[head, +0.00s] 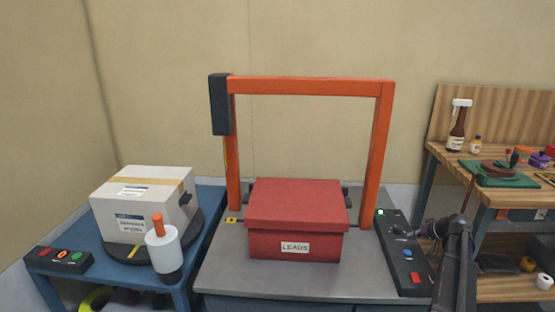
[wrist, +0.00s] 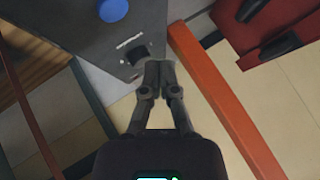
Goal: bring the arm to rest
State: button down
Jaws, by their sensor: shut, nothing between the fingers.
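My arm (head: 458,255) comes in at the lower right of the head view, beside the dark control panel (head: 390,242). My gripper (wrist: 160,68) is shut and empty in the wrist view, its fingertips together. They appear close to a black knob (wrist: 137,53) on the panel; I cannot tell whether they touch it. A blue button (wrist: 113,10) lies beyond the fingertips. In the head view the panel's green light (head: 381,212) is lit.
An orange arch (head: 310,86) stands over a grey table (head: 225,272) with a red box labelled LEADS (head: 295,215). At left, a blue table (head: 80,233) holds a white carton (head: 125,200) and a bottle (head: 163,250). A wooden workbench (head: 450,158) with bottles stands at right.

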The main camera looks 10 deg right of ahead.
jog(key=s+a+f+n+g, duration=0.1)
jog(key=a, duration=0.7)
jog(key=s+a+f+g, duration=0.1)
jog(key=a+g, duration=0.1)
jog(key=a, duration=0.7)
jog(key=s+a+f+n+g, duration=0.1)
jog(key=a+f+g, duration=0.1)
jog(key=a, duration=0.7)
jog(key=shift+s+n, duration=0.3)
jog(key=shift+s, duration=0.05)
jog(key=s+a+f+n+g+h, duration=0.1)
jog(key=s+a+g+h, duration=0.1)
jog(key=s+a, duration=0.6)
jog(key=s+a+f+n+g+h, duration=0.15)
jog(key=s+a, duration=0.35)
jog(key=a, duration=0.5)
notch_tip(320, 180, up, 22)
jog(key=p, duration=2.1)
jog(key=shift+w+d+r, duration=0.15)
jog(key=shift+d+r, duration=0.05)
jog(key=shift+m, duration=0.25)
